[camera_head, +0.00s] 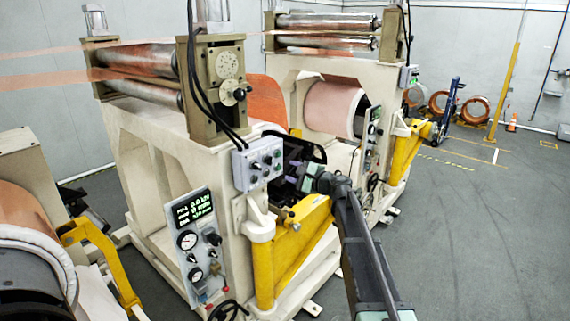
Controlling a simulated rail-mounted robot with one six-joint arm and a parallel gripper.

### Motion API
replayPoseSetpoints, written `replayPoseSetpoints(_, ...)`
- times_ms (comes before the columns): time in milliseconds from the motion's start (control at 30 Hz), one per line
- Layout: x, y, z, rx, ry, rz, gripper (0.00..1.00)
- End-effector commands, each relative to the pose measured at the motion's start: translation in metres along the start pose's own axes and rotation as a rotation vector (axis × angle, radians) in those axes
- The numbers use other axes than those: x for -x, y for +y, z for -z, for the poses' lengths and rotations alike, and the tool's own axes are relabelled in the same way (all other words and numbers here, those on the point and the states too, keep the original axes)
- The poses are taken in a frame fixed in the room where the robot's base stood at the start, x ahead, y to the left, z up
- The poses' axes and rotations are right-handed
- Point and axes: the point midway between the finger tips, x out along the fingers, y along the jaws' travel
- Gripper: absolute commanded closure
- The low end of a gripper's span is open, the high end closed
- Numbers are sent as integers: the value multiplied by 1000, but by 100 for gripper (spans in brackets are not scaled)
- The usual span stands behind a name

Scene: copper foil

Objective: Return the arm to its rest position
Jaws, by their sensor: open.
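My arm rises from the bottom right of the head view, and its grey-green wrist reaches the front of the near machine. My gripper (285,183) is at the arm's end, small and dark. It is open, and I see nothing held in it. It is just right of the grey button box (258,163) and above the yellow bracket (290,247). I cannot tell whether it touches anything there.
The near roller machine (150,130) carries copper foil and a gauge panel (200,246). A second machine holds a copper roll (330,108). Several coils (475,110) and a yellow post (505,90) stand farther back. Grey floor (480,230) at right is clear.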

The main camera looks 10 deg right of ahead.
Motion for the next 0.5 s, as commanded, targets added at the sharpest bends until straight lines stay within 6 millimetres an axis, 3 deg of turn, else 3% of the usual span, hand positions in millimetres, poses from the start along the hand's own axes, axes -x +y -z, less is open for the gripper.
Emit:
replayPoseSetpoints(67,7,25,-10,141,-23,-121,55)
replayPoseSetpoints(167,42,95,-31,393,-66,-392,55)
replayPoseSetpoints(300,119,220,-50,699,-158,-844,55)
replayPoseSetpoints(400,187,297,-58,851,-224,-1168,55)
replayPoseSetpoints(500,255,360,-64,945,-266,-1459,55)
